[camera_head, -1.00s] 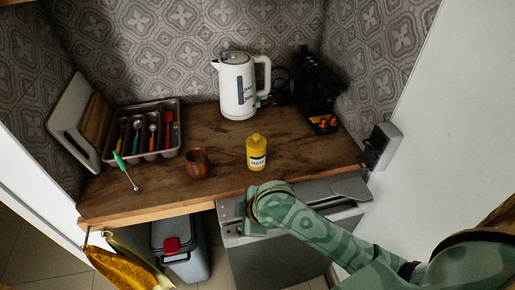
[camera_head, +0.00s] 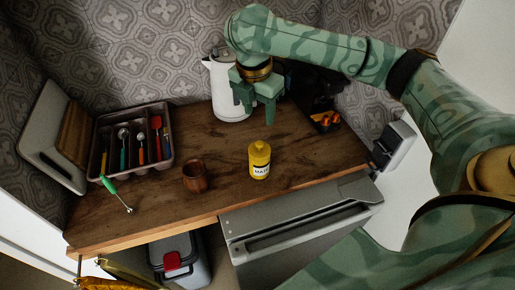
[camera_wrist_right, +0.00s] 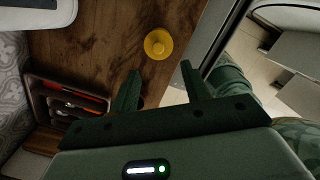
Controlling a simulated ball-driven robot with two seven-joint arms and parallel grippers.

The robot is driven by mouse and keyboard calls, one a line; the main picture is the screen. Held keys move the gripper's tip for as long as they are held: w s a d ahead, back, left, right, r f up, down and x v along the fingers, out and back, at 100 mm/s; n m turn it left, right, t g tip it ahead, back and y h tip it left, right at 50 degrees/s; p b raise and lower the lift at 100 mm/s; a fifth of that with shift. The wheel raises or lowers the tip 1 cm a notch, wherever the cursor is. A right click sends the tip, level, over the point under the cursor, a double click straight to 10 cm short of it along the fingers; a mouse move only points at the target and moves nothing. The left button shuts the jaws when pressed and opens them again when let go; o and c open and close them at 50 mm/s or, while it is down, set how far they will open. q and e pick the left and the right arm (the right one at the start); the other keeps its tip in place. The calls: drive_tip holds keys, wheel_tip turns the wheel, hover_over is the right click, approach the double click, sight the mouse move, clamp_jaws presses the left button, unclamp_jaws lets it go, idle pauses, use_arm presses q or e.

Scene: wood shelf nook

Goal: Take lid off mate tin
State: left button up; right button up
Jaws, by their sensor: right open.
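The yellow mate tin (camera_head: 259,166) stands upright on the wooden counter, with a label that reads MATE. Its yellow lid (camera_head: 259,147) with a small knob sits on top. In the right wrist view the lid (camera_wrist_right: 158,44) shows from above, beyond the fingertips. My right gripper (camera_head: 259,112) is open and empty, pointing down above the counter behind the tin, in front of the kettle. In the right wrist view its two fingers (camera_wrist_right: 160,72) are spread apart. It does not touch the tin. My left gripper is not in view.
A wooden cup (camera_head: 195,176) stands left of the tin. A cutlery tray (camera_head: 166,113) and a green-handled tool (camera_head: 117,194) lie further left. A white kettle (camera_head: 222,91) and a dark coffee machine (camera_head: 322,92) stand behind.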

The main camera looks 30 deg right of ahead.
drive_tip(key=b, duration=0.2)
hover_over(259, 142)
drive_tip(key=f, duration=0.6)
drive_tip(key=shift+s+a+f, duration=0.15)
drive_tip(key=shift+s+f, duration=0.05)
drive_tip(key=shift+s, duration=0.2)
drive_tip(key=f+b, duration=0.3)
drive_tip(key=f, duration=0.1)
drive_tip(key=shift+w+f+b, duration=0.2)
drive_tip(key=shift+f+b, duration=0.15)
drive_tip(key=shift+f, duration=0.05)
drive_tip(key=shift+w+f, duration=0.1)
drive_tip(key=shift+f, duration=0.2)
drive_tip(key=shift+r, duration=0.15)
drive_tip(key=shift+c, duration=0.4)
clamp_jaws()
